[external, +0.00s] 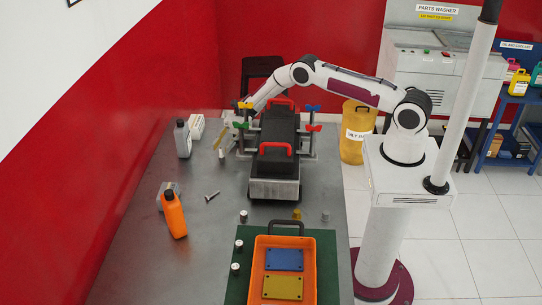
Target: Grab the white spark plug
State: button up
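I cannot single out the white spark plug with certainty at this size. Small pale-topped cylinders stand in front of the trainer, one on the table (243,216) and others on the green mat, such as this one (239,245).
An orange tray (312,270) with blue and yellow plates sits on the green mat (327,260). An orange bottle (174,214) and a grey bottle (182,138) stand at the left. The trainer has coloured clamps and red handles. Bare table (200,260) lies at the front left.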

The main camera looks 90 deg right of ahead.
jog(key=shift+x, duration=1.15)
grip_shut()
